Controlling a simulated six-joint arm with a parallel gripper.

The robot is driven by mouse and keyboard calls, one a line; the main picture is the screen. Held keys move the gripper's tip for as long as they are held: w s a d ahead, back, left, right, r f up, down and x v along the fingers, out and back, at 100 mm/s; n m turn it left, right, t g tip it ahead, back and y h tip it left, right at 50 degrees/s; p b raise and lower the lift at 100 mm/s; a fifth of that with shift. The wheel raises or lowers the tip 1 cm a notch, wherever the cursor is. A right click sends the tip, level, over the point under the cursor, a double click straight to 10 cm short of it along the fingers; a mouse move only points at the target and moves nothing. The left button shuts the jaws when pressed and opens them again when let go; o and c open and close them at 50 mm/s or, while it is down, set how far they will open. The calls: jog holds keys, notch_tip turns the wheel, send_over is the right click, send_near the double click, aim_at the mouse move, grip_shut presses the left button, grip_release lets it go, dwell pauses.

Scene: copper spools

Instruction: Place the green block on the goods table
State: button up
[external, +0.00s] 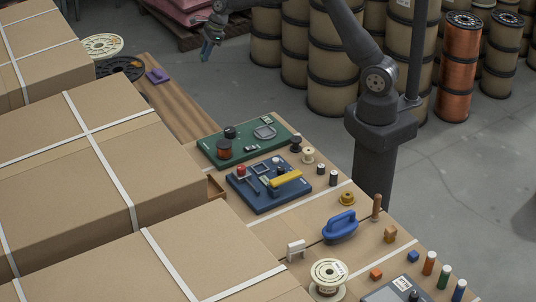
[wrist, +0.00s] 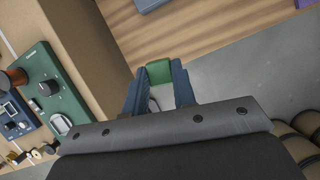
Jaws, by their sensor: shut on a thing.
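My gripper (external: 207,46) is at the top of the external view, raised above the floor and to the right of the wooden table. In the wrist view my gripper (wrist: 158,78) has its two blue fingers shut on a green block (wrist: 159,71), which shows between the tips. In the external view the block is too small to make out clearly. The wooden plank table (external: 185,114), which looks like the goods table, also shows in the wrist view (wrist: 190,35). In that view the block appears near the table's edge, with floor beside it.
On the wooden table are a purple piece (external: 158,76) and a black reel (external: 120,68). Large cartons (external: 90,190) stand at left. A green board (external: 249,140) and a blue board (external: 268,187) with parts lie on the front bench. Spools (external: 335,60) stand behind my arm.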

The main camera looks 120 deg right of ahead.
jog(key=s+d+m+h, duration=0.1)
jog(key=s+d+m, duration=0.1)
jog(key=s+d, duration=0.75)
send_over(210, 130)
jog(key=s, duration=0.2)
notch_tip(210, 130, down, 30)
jog(key=shift+w+a+r, duration=0.15)
jog(key=shift+f, duration=2)
jog(key=shift+f, duration=0.2)
jog(key=o, duration=1)
jog(key=shift+c, duration=0.2)
jog(key=shift+r, duration=0.1)
